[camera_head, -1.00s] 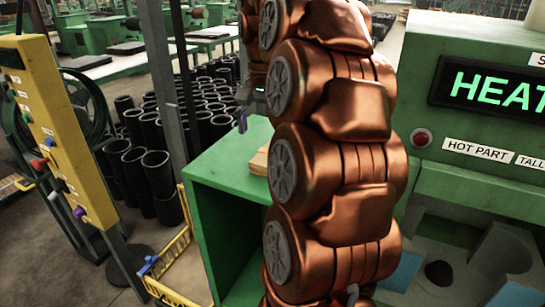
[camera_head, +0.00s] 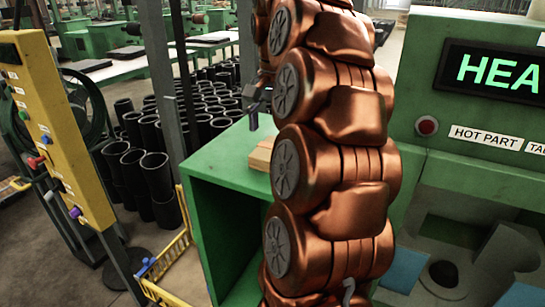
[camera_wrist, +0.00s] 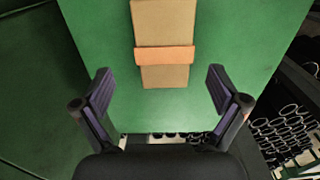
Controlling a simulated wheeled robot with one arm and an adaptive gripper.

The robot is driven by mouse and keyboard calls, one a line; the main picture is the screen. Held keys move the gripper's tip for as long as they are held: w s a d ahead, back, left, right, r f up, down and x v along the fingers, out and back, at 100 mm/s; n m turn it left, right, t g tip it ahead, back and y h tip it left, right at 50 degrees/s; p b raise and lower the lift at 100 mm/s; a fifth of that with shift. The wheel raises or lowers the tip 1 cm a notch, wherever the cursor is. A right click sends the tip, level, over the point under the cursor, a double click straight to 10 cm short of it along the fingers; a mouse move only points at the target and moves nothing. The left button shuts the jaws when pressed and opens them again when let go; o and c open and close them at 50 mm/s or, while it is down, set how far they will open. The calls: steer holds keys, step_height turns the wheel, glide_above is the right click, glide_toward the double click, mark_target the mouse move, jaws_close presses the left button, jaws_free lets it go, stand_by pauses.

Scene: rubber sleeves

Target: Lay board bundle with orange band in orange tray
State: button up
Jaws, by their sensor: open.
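The board bundle (camera_wrist: 164,22) is a light brown block with an orange band (camera_wrist: 165,56) around it. It lies on a green cabinet top (camera_wrist: 225,40) in the wrist view. In the head view the bundle (camera_head: 260,155) shows partly, the rest hidden behind my arm. My gripper (camera_wrist: 161,88) is open and empty above the cabinet top, its two fingers apart on either side of the bundle's near end. In the head view my gripper (camera_head: 254,106) shows at the cabinet's back edge, partly hidden by my arm. I cannot make out an orange tray in either view.
A green machine (camera_head: 430,85) with a lit display stands at the right. Many black rubber sleeves (camera_head: 160,175) stand on the floor behind. A yellow control post (camera_head: 62,130) and a yellow wire basket (camera_head: 170,262) are at the left. A grey post (camera_head: 160,80) rises behind the cabinet.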

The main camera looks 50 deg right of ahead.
mark_target(272, 146)
steer(key=shift+w+a+f+p, duration=0.1)
steer(key=shift+a+f+p, duration=0.1)
steer(key=shift+f, duration=0.25)
steer(key=shift+a+f+p, duration=0.1)
steer(key=shift+f+p, duration=0.05)
steer(key=shift+f, duration=0.3)
steer(key=shift+f+p, duration=0.4)
steer(key=shift+f, duration=0.85)
steer(key=shift+c, duration=0.3)
steer(key=c, duration=1.4)
steer(key=shift+o, duration=0.2)
steer(key=shift+w+r, duration=0.1)
